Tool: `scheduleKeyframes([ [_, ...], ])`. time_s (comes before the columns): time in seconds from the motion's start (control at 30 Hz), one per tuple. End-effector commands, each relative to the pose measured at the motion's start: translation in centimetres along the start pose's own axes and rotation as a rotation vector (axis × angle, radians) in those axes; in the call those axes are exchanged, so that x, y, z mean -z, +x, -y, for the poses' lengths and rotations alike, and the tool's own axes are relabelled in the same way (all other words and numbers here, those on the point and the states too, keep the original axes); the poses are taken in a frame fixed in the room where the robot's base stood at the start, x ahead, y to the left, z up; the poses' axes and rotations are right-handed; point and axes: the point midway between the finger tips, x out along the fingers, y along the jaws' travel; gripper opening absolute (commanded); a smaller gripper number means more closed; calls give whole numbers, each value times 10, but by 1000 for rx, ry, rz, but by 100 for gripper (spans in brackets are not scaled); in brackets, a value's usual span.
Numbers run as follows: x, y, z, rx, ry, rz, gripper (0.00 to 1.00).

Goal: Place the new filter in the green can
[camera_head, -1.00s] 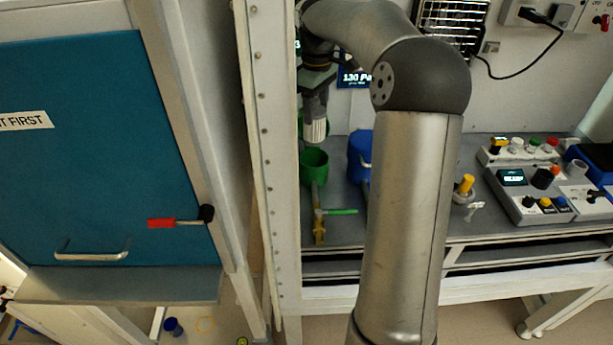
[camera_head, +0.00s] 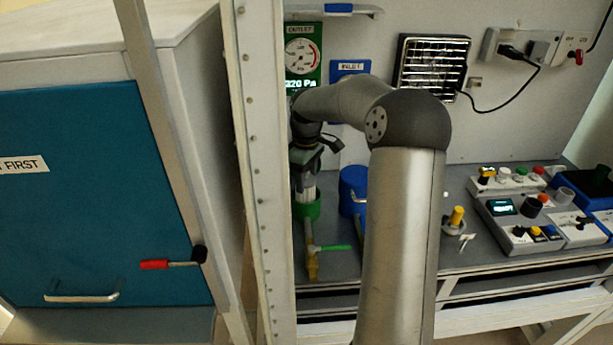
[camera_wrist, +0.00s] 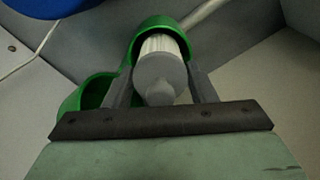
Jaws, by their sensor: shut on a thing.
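My gripper (camera_head: 305,165) points down over the green can (camera_head: 308,210) on the bench. It is shut on the new filter (camera_head: 308,188), a white pleated cylinder. In the wrist view the gripper fingers (camera_wrist: 160,82) stand on both sides of the filter's grey end cap (camera_wrist: 158,75). The white pleats of the filter (camera_wrist: 160,45) run down into the mouth of the green can (camera_wrist: 165,22). The filter's lower end is hidden in the can. A second green rounded, hollow part (camera_wrist: 97,92) shows beside the can in the wrist view.
A blue can (camera_head: 353,185) stands just right of the green can. A pipe with a green-handled valve (camera_head: 330,248) lies in front. A white frame post (camera_head: 255,150) rises close on the left. Control boxes (camera_head: 525,220) fill the bench's right side.

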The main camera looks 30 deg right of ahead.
Motion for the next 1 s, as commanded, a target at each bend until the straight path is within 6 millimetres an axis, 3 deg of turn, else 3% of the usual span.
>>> scheduleKeyframes([
  [0.53,0,12,0,-1,0,0,14],
  [0.57,0,12,0,0,0,0,54],
  [0.63,0,12,0,0,0,0,73],
  [1.0,0,5,0,-1,1,0,73],
])
